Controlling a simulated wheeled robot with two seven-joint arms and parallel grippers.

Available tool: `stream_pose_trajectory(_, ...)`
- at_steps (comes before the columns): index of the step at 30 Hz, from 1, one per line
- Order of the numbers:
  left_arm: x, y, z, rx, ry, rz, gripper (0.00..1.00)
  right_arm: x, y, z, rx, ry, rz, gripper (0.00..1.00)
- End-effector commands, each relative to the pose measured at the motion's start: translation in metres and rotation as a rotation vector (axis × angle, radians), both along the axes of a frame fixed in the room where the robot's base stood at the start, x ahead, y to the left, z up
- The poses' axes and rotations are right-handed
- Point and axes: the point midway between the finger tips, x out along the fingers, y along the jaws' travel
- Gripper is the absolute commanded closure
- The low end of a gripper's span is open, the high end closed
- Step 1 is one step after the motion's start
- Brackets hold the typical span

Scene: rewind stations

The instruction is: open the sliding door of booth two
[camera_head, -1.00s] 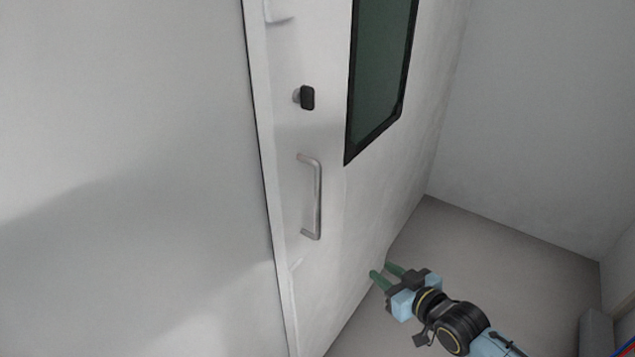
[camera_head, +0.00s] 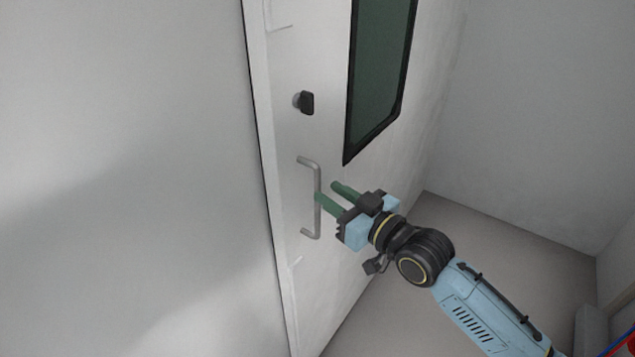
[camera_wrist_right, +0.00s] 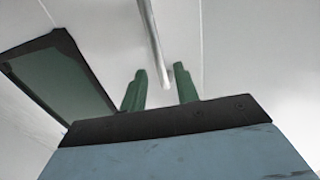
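The white sliding door (camera_head: 345,215) has a metal bar handle (camera_head: 318,215), a black latch knob (camera_head: 306,102) above it and a dark window (camera_head: 380,75). My right gripper (camera_head: 327,191) is open, its two green fingers apart and pointing at the door beside the handle. In the head view one fingertip overlaps the handle bar; I cannot tell if they touch. In the right wrist view the handle (camera_wrist_right: 153,45) runs down toward the gap between the fingers (camera_wrist_right: 158,88), and nothing is gripped. My left gripper is not in view.
A plain pale wall panel (camera_head: 120,180) fills the left side. A grey wall (camera_head: 545,120) stands at the right beyond the door. Bare floor (camera_head: 480,225) shows below it, with a pale block (camera_head: 592,330) at the lower right.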

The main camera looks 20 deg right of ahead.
Motion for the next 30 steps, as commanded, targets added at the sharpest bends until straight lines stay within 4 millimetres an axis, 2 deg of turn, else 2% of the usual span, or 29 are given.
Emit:
stream_pose_trajectory(3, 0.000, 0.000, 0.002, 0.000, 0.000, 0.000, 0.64, 0.020, 0.010, 0.002, 0.003, -0.001, 0.000, 0.69)
stream_pose_trajectory(9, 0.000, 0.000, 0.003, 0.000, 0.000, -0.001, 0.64, 0.038, 0.019, 0.000, 0.001, 0.000, -0.001, 0.69)
stream_pose_trajectory(20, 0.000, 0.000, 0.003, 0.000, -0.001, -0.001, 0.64, 0.042, 0.021, -0.001, 0.000, 0.001, 0.000, 0.69)
stream_pose_trajectory(27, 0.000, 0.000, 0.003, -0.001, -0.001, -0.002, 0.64, 0.042, 0.021, -0.001, 0.000, 0.001, 0.000, 0.99)
stream_pose_trajectory(30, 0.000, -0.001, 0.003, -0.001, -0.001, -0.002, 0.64, 0.042, 0.021, -0.001, 0.000, 0.001, 0.000, 1.00)
